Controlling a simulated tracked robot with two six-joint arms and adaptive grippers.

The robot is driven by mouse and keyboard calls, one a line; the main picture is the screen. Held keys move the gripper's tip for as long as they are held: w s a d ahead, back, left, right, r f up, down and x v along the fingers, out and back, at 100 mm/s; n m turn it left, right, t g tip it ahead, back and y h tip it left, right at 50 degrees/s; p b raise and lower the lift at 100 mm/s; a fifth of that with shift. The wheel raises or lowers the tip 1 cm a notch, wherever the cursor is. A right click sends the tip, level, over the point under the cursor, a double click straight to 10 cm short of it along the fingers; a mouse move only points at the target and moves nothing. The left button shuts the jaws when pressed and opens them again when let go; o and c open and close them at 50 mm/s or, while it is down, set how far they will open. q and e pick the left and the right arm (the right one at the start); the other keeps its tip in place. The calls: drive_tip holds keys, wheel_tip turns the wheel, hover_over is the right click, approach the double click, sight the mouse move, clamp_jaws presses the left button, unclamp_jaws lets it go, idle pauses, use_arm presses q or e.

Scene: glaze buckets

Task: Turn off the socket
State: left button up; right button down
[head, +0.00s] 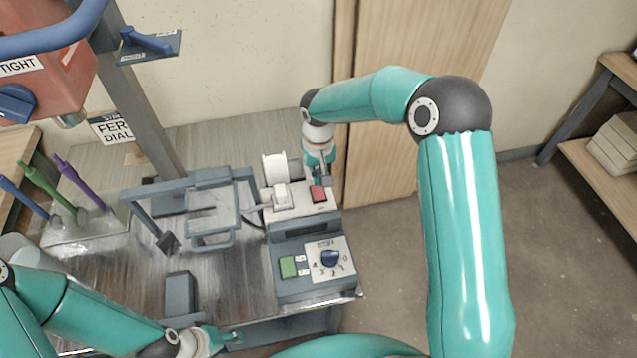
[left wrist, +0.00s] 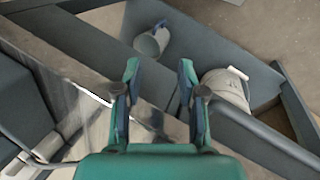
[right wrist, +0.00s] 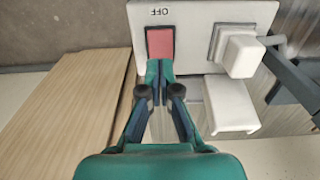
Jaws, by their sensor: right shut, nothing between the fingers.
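The socket (head: 290,203) is a white box on the bench, with a red switch (head: 318,194) at its right end and a white plug (head: 282,195) beside it. In the right wrist view the red switch (right wrist: 160,43) lies next to an "OFF" label, with the plug (right wrist: 243,55) to its right. My right gripper (right wrist: 159,66) is shut and empty, its fingertips at the near edge of the switch; I cannot tell whether they touch it. My left gripper (head: 236,336) is low at the bench's front, and its fingers (left wrist: 160,75) are open and empty in the left wrist view.
A control box with a green button (head: 288,267) and a blue dial (head: 331,258) stands in front of the socket. A grey frame (head: 210,215) is to its left.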

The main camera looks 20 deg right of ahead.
sight(319, 193)
use_arm(q)
drive_tip(key=shift+w+f, duration=0.1)
drive_tip(key=shift+w, duration=0.3)
use_arm(e)
drive_tip(key=shift+s+r, duration=0.15)
drive_tip(key=shift+r, duration=1.75)
use_arm(q)
drive_tip(key=shift+s, duration=0.15)
